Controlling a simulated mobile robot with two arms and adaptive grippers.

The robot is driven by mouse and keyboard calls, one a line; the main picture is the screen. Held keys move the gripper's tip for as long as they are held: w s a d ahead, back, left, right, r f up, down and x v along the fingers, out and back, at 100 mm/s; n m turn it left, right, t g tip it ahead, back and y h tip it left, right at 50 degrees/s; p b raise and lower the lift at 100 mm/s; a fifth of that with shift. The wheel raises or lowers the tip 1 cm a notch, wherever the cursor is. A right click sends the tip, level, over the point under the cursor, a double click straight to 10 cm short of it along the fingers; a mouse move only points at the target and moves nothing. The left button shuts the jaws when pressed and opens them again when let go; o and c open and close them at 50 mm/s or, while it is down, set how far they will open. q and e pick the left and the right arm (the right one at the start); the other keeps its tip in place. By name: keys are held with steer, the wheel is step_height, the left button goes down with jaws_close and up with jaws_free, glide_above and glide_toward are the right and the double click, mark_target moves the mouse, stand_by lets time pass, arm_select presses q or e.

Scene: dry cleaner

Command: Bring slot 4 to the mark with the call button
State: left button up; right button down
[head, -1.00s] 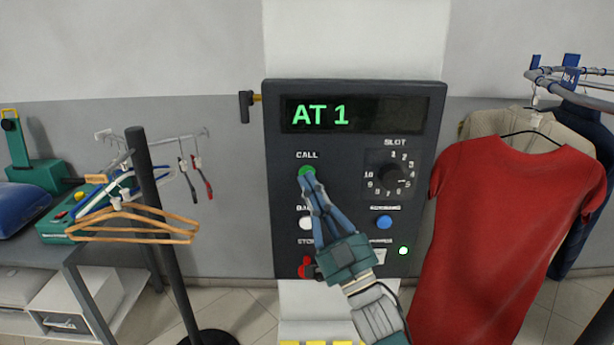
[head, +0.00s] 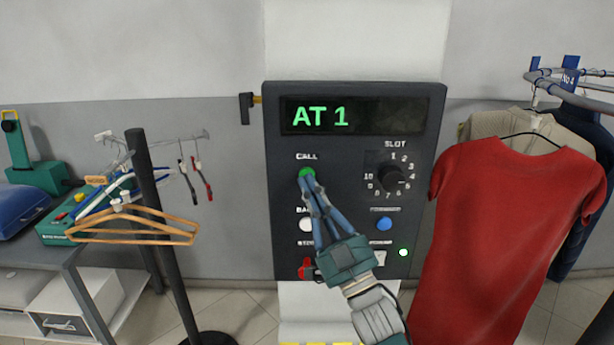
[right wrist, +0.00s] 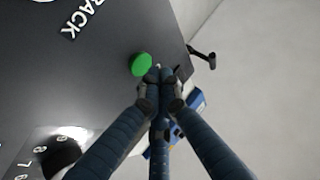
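The control panel (head: 345,240) is a dark upright box on a pale column, and its display (head: 353,116) reads AT 1 in green. The green call button (head: 306,173) sits under the word CALL; it also shows in the right wrist view (right wrist: 141,64). The slot dial (head: 391,179) is a black knob ringed by numbers, its pointer toward the right-hand side. My right gripper (head: 309,178) is shut and empty, its fingertips at the lower edge of the call button. In the right wrist view its tips (right wrist: 158,76) are beside the button; contact is unclear. My left gripper is out of view.
Below are a white button (head: 306,224), a blue button (head: 383,222) and a red stop control (head: 306,268). A red garment (head: 490,240) hangs close on the right from a rail. Wooden hangers (head: 130,230) hang on a stand at left.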

steer(key=shift+w, duration=0.15)
steer(key=shift+w, duration=0.3)
steer(key=shift+w+b, duration=0.3)
steer(key=shift+w, duration=0.05)
stand_by(0.9)
steer(key=shift+s, duration=0.15)
steer(key=shift+s+p, duration=0.35)
steer(key=shift+s, duration=0.35)
steer(key=s+p, duration=0.2)
steer(key=s, duration=0.3)
